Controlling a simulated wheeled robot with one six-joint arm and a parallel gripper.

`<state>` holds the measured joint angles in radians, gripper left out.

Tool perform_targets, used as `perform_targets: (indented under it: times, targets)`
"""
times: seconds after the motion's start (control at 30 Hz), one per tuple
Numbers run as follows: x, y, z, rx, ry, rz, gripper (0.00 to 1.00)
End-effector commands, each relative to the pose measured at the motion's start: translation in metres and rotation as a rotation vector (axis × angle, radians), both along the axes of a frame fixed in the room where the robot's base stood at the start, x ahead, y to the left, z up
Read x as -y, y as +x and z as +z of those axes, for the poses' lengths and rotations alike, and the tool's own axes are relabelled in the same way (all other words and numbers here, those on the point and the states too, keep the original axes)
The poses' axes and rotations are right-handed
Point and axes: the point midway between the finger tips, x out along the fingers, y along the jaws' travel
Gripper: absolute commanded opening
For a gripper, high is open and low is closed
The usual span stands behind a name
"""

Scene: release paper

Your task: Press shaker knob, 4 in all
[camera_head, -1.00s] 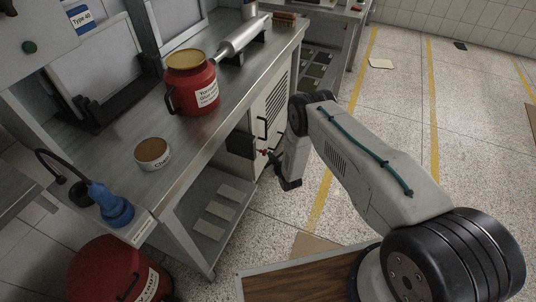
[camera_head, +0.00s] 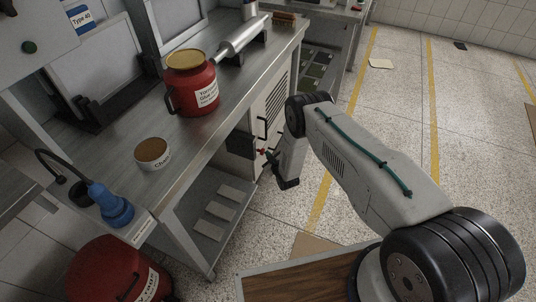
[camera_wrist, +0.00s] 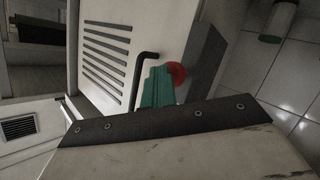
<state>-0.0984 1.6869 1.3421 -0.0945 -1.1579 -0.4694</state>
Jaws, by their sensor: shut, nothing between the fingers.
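A small red knob (camera_head: 263,151) is on the dark grey box (camera_head: 241,144) at the side of the workbench. In the wrist view the red knob (camera_wrist: 178,73) shows beside the grey box (camera_wrist: 208,62), partly behind the teal fingers of my gripper (camera_wrist: 157,86). My gripper is shut and empty. Its tips are very close to the knob; I cannot tell whether they touch it. In the head view my gripper (camera_head: 271,157) is small and partly hidden by my arm.
The metal workbench (camera_head: 190,140) carries a red jar (camera_head: 191,85), a small round tin (camera_head: 152,153) and a blue plug-like device (camera_head: 112,205). A black handle (camera_wrist: 145,62) sticks out near my gripper. Open floor (camera_head: 400,100) lies to the right.

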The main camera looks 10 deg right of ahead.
Motion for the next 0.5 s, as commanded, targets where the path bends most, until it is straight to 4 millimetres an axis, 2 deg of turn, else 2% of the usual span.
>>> perform_targets:
  times: [0.5]
  targets:
    - [-0.0049,0.0043,0.0015,0.004,0.0,0.002,0.0]
